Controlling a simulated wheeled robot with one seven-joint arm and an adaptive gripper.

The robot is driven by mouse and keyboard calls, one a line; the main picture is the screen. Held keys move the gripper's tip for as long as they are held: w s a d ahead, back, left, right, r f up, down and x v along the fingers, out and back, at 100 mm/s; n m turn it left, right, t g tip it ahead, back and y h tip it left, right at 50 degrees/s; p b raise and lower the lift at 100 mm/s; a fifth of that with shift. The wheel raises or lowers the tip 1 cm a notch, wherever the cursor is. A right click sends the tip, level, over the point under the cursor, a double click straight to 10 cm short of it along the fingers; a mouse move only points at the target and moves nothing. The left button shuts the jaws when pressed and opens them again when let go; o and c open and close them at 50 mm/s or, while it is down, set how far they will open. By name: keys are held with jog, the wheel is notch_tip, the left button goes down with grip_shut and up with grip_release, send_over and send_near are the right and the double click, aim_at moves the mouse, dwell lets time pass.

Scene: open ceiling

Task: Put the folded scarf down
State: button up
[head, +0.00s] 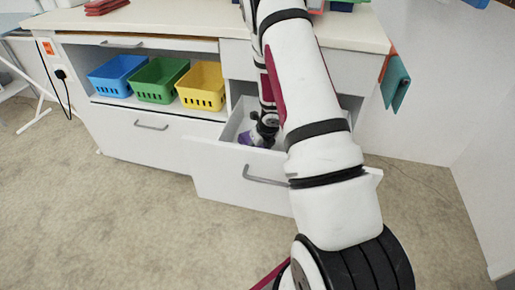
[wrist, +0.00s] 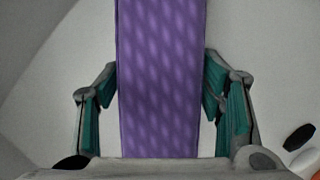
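The folded scarf (wrist: 162,80) is purple with a lighter pattern. In the wrist view it runs as an upright band between my two fingers, its lower end hidden by my gripper's body. In the head view a small purple part of the scarf (head: 247,138) shows inside the open white drawer (head: 228,181), beside my gripper (head: 259,139). My arm hides much of the drawer's right side.
Blue (head: 116,75), green (head: 158,80) and yellow (head: 202,87) baskets stand on the shelf left of the drawer. Dark red folded cloth (head: 106,6) lies on the countertop (head: 180,22). Teal cloth (head: 396,85) hangs at the cabinet's right side. The carpet in front is clear.

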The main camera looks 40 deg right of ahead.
jog(key=o, duration=0.4)
jog(key=shift+c, duration=0.2)
jog(key=s+r+m+h+p, duration=0.2)
jog(key=r+m+p, duration=0.15)
jog(key=r, duration=0.85)
jog(key=s+r+m+h+p, duration=0.1)
jog(key=s+r+m+p, duration=0.2)
jog(key=r, duration=0.9)
jog(key=s+a+r+m+h+b, duration=0.2)
jog(key=s+a+r+m, duration=0.2)
jog(key=s+r+m, duration=0.5)
jog(key=s+a+r+m+g+y, duration=0.2)
jog(key=s+a+r+m, duration=0.1)
jog(key=s+a+m, duration=0.6)
jog(key=s+a+r+m+g+y, duration=0.2)
jog(key=s+a+m, duration=0.8)
jog(key=s, duration=0.5)
notch_tip(320, 180, up, 2)
jog(key=shift+s+a+r+y, duration=0.15)
jog(key=shift+s+a+y, duration=0.15)
jog(key=shift+a+y, duration=0.4)
